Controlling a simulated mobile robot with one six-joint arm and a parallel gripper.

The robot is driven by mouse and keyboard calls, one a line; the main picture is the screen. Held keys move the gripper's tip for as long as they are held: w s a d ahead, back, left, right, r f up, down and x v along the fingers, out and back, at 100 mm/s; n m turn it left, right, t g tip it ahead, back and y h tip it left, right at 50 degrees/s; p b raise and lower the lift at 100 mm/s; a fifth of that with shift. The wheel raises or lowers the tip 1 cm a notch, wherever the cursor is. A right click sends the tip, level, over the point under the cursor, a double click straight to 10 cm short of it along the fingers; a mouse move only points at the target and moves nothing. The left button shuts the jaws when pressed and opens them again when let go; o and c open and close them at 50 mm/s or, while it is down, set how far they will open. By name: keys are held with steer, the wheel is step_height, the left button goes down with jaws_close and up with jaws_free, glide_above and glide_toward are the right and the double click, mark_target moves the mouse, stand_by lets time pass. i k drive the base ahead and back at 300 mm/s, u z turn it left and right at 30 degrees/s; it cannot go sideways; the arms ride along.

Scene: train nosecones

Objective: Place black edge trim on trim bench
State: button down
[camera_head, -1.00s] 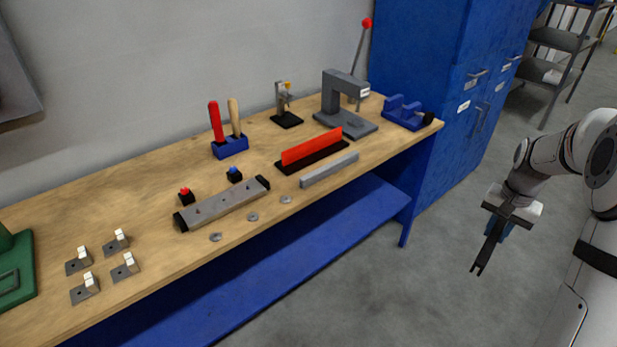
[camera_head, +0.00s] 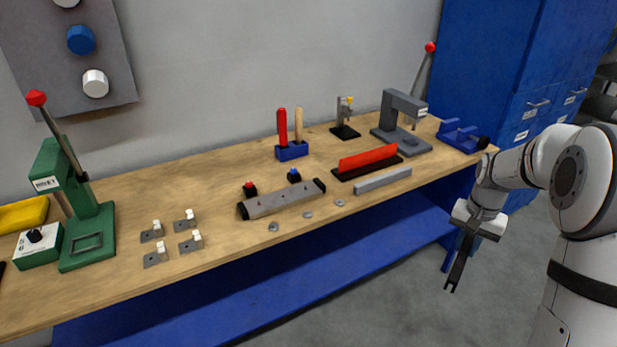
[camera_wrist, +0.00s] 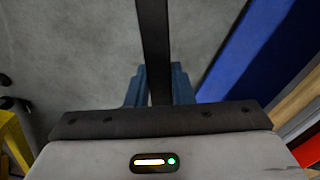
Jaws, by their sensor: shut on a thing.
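My gripper (camera_head: 472,228) is at the right in the head view, in front of the bench's right end and apart from it. It is shut on a long thin black edge trim (camera_head: 457,268), which hangs down at a tilt over the floor. In the wrist view the black trim (camera_wrist: 153,35) runs upward from between the blue fingers (camera_wrist: 158,88). The bench (camera_head: 225,180) has a wooden top and a blue lower shelf (camera_head: 270,310). Whether this is the trim bench I cannot tell.
On the bench stand a green press (camera_head: 88,220), small metal brackets (camera_head: 195,243), a grey bar with black ends (camera_head: 283,199), a red strip on a black base (camera_head: 368,158), a grey bar (camera_head: 383,181) and a grey press (camera_head: 402,125). Blue cabinets (camera_head: 500,60) stand behind right.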

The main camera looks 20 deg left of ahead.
mark_target(264, 177)
steer(key=u, duration=1.6)
steer(key=i, duration=1.65)
